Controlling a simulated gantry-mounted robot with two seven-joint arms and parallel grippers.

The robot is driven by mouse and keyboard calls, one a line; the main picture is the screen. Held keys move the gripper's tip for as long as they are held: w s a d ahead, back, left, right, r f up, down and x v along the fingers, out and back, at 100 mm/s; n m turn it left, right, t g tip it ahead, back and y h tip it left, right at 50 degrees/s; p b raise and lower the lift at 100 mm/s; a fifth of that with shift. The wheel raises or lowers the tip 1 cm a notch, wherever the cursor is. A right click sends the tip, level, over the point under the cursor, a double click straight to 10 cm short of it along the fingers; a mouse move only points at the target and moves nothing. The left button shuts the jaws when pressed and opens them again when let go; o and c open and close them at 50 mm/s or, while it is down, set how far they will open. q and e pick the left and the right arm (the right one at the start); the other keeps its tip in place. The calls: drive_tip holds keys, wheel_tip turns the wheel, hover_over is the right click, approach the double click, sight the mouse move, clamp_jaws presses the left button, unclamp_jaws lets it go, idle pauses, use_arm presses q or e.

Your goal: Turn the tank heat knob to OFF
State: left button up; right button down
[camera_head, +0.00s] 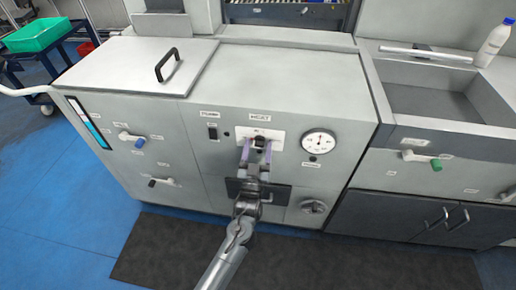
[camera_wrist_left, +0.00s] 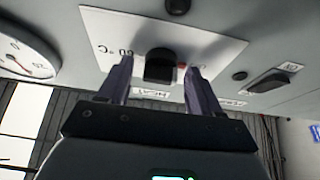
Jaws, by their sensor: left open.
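The tank heat knob (camera_head: 259,142) is a small black knob on a white plate (camera_head: 276,134) under the "HEAT" label on the grey cabinet front. In the left wrist view the knob (camera_wrist_left: 160,66) sits on the plate with "60 °C" printed to its left and a small red mark at its right. My left gripper (camera_head: 256,150) is open, with its two purple-grey fingers on either side of the knob. In the wrist view small gaps show between the fingers (camera_wrist_left: 158,75) and the knob; I cannot tell whether either touches. The knob's setting is not readable. My right gripper is not in view.
A round gauge (camera_head: 318,141) is right of the plate, and a black rocker switch (camera_head: 212,132) is left of it. A lower-right dial (camera_head: 313,207), blue-handled valve (camera_head: 138,142) and green-handled valve (camera_head: 435,164) stick out. A dark mat (camera_head: 290,262) lies below.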

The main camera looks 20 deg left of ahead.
use_arm(q)
drive_tip(key=p+v, duration=0.3)
drive_tip(key=v, duration=0.7)
drive_tip(key=shift+s, duration=0.4)
